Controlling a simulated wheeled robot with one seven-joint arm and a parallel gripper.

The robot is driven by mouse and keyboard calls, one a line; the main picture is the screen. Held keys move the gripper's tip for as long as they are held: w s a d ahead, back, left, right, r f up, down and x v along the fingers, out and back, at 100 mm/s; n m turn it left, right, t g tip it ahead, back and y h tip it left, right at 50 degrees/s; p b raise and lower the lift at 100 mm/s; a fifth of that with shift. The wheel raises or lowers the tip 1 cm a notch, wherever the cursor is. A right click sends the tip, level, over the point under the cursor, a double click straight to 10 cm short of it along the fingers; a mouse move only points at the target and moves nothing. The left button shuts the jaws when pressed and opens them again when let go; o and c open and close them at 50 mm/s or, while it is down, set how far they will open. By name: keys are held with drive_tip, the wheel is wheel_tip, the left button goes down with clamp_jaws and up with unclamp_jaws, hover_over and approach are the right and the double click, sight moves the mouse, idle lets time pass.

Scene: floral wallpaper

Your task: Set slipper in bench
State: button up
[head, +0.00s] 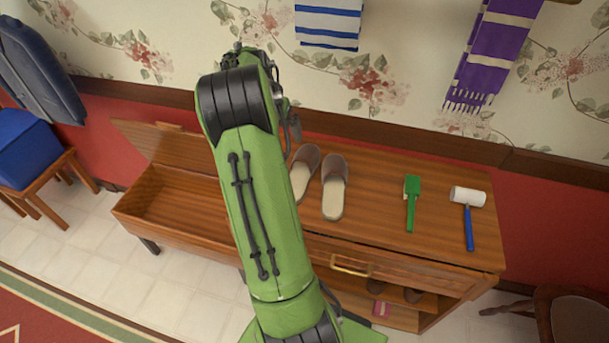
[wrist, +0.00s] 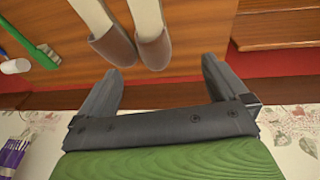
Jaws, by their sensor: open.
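Two slippers with brown toes and pale soles lie side by side on the bench top. In the head view one is the left slipper (head: 303,172) and the other the right slipper (head: 334,188). The wrist view shows them too, at the left (wrist: 113,43) and right (wrist: 153,45). The wooden bench (head: 380,188) has an open box section (head: 185,200) at its left with a raised lid (head: 160,143). My gripper (wrist: 160,68) is open and empty, its fingers pointing towards the slipper toes. In the head view my arm mostly hides it.
A green brush (head: 412,200) and a white-headed, blue-handled roller (head: 468,205) lie on the bench's right side. A blue box (head: 27,155) sits on a stool at left. A purple scarf (head: 492,50) hangs above.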

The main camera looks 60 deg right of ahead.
sight(298, 162)
drive_tip(key=shift+m+g, duration=0.3)
drive_tip(key=shift+m, duration=0.1)
drive_tip(key=x, duration=0.4)
drive_tip(key=d+b+x, duration=0.1)
drive_tip(key=x, duration=0.3)
drive_tip(key=s+b+x, duration=0.1)
drive_tip(key=x, duration=0.4)
drive_tip(key=shift+d+r, duration=0.3)
drive_tip(key=b+x, duration=0.1)
drive_tip(key=x, duration=0.4)
drive_tip(key=shift+f, duration=0.4)
drive_tip(key=shift+r, duration=0.1)
drive_tip(key=shift+c, duration=0.8)
drive_tip(key=c, duration=0.8)
wheel_tip(298, 162, up, 10)
drive_tip(key=shift+r+p, duration=0.1)
drive_tip(key=shift+p, duration=0.95)
drive_tip(key=shift+c, duration=0.2)
drive_tip(key=shift+w+a, duration=0.1)
